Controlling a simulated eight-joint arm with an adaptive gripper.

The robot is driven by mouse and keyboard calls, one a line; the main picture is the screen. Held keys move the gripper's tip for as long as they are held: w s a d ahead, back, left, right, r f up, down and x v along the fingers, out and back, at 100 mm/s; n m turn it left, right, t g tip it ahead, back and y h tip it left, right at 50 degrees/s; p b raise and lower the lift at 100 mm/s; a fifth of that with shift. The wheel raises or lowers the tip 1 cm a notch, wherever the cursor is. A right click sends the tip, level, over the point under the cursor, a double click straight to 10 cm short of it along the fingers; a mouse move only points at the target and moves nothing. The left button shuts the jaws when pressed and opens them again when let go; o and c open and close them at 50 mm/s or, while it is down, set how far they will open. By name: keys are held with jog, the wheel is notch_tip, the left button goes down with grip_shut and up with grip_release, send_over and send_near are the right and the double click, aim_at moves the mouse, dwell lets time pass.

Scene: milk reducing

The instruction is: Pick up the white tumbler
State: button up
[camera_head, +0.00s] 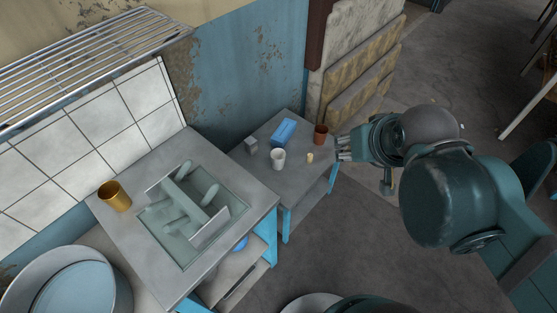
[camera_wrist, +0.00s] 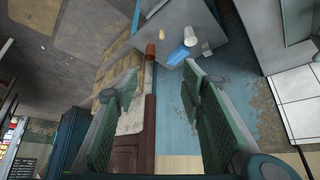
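The white tumbler (camera_head: 277,158) stands upright on the small grey side table, left of my gripper in the head view. It also shows in the upper part of the wrist view (camera_wrist: 190,37). My gripper (camera_head: 343,148) is at the right edge of that table in the head view, close to the brown cup and apart from the tumbler. In the wrist view its two green fingers (camera_wrist: 160,88) are spread wide with nothing between them.
On the side table (camera_head: 262,178) are a blue box (camera_head: 283,133), a brown cup (camera_head: 320,134), a small tan object (camera_head: 310,157) and a grey block (camera_head: 251,145). A sink counter (camera_head: 122,231) with a gold cup (camera_head: 115,196) stands left. A wall is behind.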

dwell(0.3)
jog(key=o, duration=0.5)
jog(key=shift+w, duration=0.15)
